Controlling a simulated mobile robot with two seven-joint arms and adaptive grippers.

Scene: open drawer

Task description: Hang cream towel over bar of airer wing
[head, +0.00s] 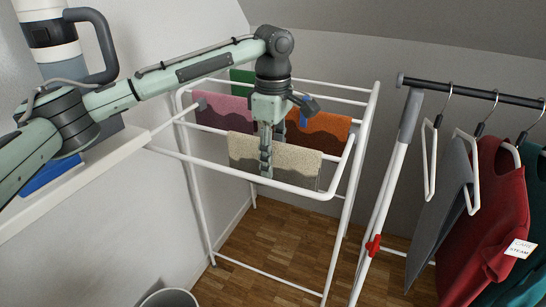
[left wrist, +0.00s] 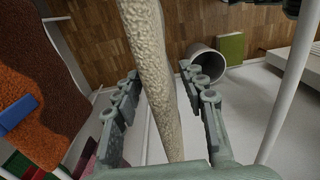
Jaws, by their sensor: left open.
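The cream towel (head: 296,163) hangs over a bar of the near wing of the white airer (head: 345,200), just behind the wing's rounded front bar. My left gripper (head: 266,165) points down at the towel from above, with one finger showing in front of the cloth. In the left wrist view the cream towel (left wrist: 160,75) runs edge-on between the two spread fingers of my left gripper (left wrist: 165,92), with gaps on both sides. The fingers hide part of the towel. My right gripper is out of view.
Pink (head: 225,112), orange (head: 325,132) and green (head: 241,76) towels hang farther back on the airer. A garment rack (head: 470,90) with clothes stands at right. A bin (head: 170,297) sits on the floor at front left. A white ledge (head: 75,185) is at left.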

